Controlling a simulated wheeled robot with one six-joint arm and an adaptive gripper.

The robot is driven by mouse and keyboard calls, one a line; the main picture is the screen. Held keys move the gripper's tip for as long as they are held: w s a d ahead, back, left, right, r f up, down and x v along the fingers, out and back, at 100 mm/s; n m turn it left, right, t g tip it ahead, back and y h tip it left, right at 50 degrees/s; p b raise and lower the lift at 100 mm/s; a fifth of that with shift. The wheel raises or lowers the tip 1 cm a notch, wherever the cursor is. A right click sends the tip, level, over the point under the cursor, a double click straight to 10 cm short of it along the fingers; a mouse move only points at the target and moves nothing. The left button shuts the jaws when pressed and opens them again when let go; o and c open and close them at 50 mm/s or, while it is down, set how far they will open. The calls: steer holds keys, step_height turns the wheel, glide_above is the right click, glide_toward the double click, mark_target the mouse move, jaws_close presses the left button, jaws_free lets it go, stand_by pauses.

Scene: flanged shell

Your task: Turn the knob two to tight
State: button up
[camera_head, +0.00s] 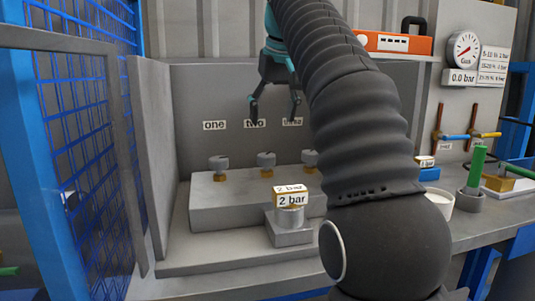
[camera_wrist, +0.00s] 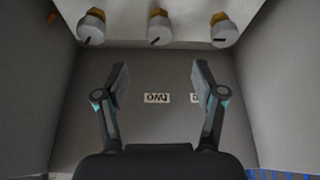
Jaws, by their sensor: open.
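Knob two (camera_head: 266,160) is the middle of three grey knobs with brass stems on a grey block. It also shows at the top middle of the wrist view (camera_wrist: 158,28), with a dark mark on its face. Knob one (camera_head: 219,163) is to its left and knob three (camera_head: 310,158) to its right in the head view. My gripper (camera_head: 275,107) is open and empty, fingers pointing down, above the knobs. In the wrist view my gripper (camera_wrist: 160,68) has its fingers spread, apart from all knobs. The label "two" (camera_wrist: 156,98) appears upside down between them.
A metal piece marked "2 bar" (camera_head: 291,217) stands in front of the knob block. Grey walls enclose the back and left side. A blue mesh fence (camera_head: 80,150) is at left. A gauge (camera_head: 463,49) hangs at right. My arm covers the right of the block.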

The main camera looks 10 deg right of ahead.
mark_target(267, 155)
steer(key=b+x, duration=0.4)
steer(key=x, duration=0.6)
steer(key=shift+f, duration=0.35)
steer(key=c, duration=1.1)
steer(key=shift+c, duration=0.2)
